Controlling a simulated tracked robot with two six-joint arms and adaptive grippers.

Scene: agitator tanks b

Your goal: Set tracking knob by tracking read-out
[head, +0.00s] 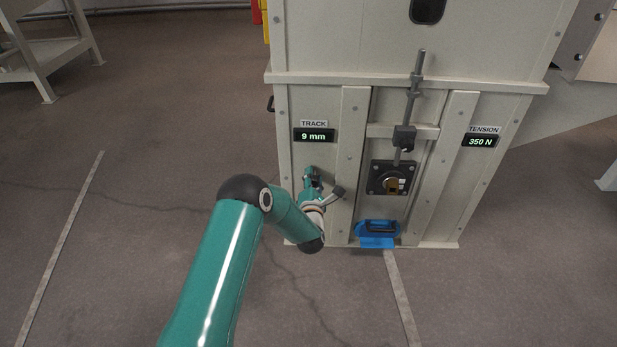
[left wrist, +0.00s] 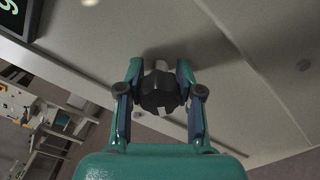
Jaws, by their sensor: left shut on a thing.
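The tracking read-out (head: 314,135) under the TRACK label shows 9 mm in green on the beige cabinet. A corner of it also shows in the left wrist view (left wrist: 17,17), at upper left. The tracking knob (left wrist: 160,92) is black and stands out from the panel on a light shaft. My left gripper (left wrist: 160,84) has a finger on each side of the knob and is shut on it. In the head view my left gripper (head: 316,180) is at the panel below the read-out, and it hides the knob. My right gripper is not in view.
A TENSION read-out (head: 480,141) shows 350 N on the right. Between them are an upright rod (head: 413,100), a dark square plate (head: 391,178) with a brass-coloured part, and a blue holder (head: 378,235) low down.

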